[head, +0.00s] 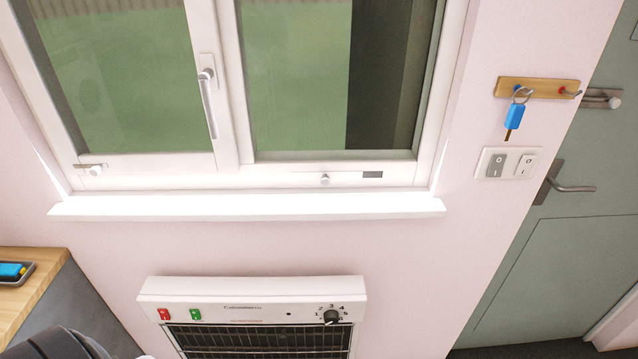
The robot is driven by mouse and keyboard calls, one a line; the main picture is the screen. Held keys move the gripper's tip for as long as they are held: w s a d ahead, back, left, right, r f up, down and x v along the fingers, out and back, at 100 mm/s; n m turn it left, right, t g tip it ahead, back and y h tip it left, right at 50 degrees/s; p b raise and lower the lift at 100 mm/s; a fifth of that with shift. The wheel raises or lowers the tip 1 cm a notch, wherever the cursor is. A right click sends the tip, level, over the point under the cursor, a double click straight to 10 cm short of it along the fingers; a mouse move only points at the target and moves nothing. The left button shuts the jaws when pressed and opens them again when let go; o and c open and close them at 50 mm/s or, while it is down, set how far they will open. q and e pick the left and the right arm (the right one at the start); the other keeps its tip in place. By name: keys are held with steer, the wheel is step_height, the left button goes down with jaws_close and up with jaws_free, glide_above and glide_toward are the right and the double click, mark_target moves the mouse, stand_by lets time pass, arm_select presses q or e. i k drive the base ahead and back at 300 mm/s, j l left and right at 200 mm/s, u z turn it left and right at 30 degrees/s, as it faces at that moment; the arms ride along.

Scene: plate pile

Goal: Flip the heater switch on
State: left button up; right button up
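A white wall heater (255,290) with a dark grille is at the bottom centre, below the window sill. Its front panel has a red rocker switch (165,314) and a green rocker switch (195,314) on the left. A black dial (331,317) with numbers around it is on the right of the panel. I cannot tell the switch positions for sure. The heater's lower part is cut off by the frame edge. Neither of my grippers is in view; a dark part, probably of my arm, shows at the bottom left.
A closed window with a white sill (250,206) is above the heater. A wooden-topped counter (40,275) stands at the left. A wall switch plate (508,163), a key rack (537,88) with a blue-tagged key (514,117), and a grey-green door (565,250) are at the right.

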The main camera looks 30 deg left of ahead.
mark_target(165, 314)
steer(key=u, duration=1.4)
